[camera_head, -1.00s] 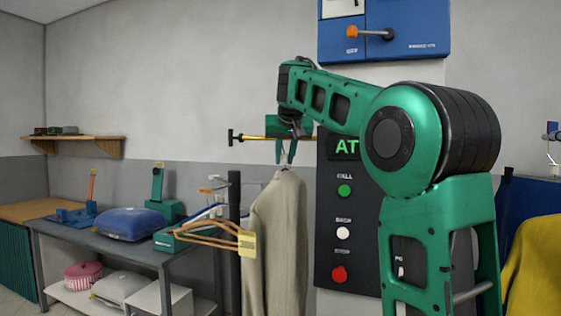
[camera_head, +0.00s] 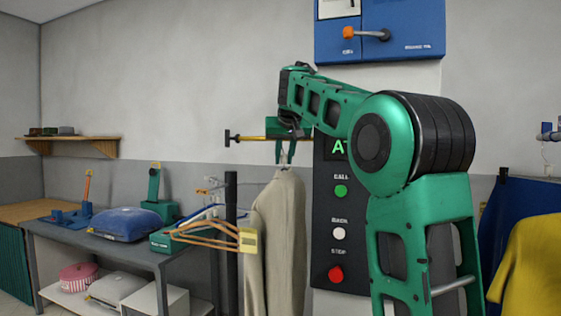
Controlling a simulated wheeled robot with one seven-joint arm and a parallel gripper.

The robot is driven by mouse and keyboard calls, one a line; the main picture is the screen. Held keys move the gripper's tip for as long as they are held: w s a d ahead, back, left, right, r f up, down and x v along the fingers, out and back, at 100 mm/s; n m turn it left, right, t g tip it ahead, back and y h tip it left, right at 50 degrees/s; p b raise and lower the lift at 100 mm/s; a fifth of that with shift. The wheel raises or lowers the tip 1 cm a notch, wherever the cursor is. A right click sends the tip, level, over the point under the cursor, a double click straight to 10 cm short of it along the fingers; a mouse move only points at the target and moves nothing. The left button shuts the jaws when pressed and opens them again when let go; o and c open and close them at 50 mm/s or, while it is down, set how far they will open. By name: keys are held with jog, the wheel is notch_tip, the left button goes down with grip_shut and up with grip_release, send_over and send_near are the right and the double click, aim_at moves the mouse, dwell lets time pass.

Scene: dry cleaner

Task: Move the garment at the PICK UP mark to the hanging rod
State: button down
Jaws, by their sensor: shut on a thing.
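A beige garment (camera_head: 285,240) hangs from a hanger below my gripper (camera_head: 284,150). My gripper is shut on the hanger's hook, and the garment hangs upright under it. A yellow rod (camera_head: 255,138) with a black end cap runs level just behind my gripper. I cannot tell whether the hook touches this rod. No PICK UP mark is readable in this view. My green arm hides part of the black control panel.
A black post (camera_head: 231,230) and several wooden hangers with a yellow tag (camera_head: 248,240) stand close left of the garment. A grey table (camera_head: 110,252) with a blue cushion (camera_head: 126,222) is further left. The control panel (camera_head: 330,225) is right. Yellow (camera_head: 535,260) and blue garments hang far right.

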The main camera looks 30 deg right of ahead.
jog(key=shift+f, duration=0.15)
jog(key=shift+f, duration=1.35)
jog(key=shift+f, duration=0.25)
dwell(0.6)
jog(key=c, duration=1.5)
grip_release()
jog(key=shift+o, duration=0.2)
jog(key=v, duration=1)
jog(key=shift+s+r, duration=0.2)
jog(key=shift+r, duration=0.05)
jog(key=shift+a, duration=0.1)
